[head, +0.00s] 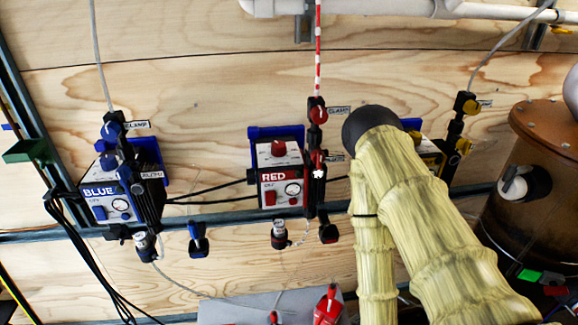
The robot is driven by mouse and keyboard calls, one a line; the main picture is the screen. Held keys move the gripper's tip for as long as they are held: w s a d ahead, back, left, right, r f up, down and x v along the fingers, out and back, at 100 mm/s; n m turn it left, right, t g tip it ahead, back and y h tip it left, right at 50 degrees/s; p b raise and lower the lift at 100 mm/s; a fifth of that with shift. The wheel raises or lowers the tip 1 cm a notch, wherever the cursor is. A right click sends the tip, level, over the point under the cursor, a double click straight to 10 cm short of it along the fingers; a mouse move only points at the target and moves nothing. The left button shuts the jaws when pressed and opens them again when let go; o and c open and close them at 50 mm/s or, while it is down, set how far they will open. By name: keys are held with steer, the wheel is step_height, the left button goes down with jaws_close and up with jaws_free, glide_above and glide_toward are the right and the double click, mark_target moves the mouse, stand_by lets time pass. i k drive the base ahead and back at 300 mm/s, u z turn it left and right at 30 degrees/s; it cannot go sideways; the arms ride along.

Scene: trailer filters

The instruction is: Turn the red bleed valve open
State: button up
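The red unit (281,187) is a white box marked "RED" with a gauge and a red knob, on a blue wall bracket left of my arm. A black column with red fittings stands along its right side. An upper red fitting (317,112) sits beside a "CLAMP" label. A lower red fitting (318,158), which looks like the bleed valve, sits beside a smaller label that I cannot read. Whether it is open or closed is not clear. My yellow-sleeved arm is bent right of the unit, its dark joint apart from the valve in the picture. My gripper is not in view.
A blue unit (107,193) hangs at left. A yellow-fitted unit (452,150) is partly hidden behind my arm. A brown tank (540,165) stands at right. Black hoses and a rail cross the plywood wall. A grey surface (240,308) with red items is at the bottom.

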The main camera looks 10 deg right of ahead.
mark_target(317, 157)
steer(key=k, duration=0.5)
steer(key=z, duration=2.75)
steer(key=i, duration=0.45)
steer(key=u, duration=1.7)
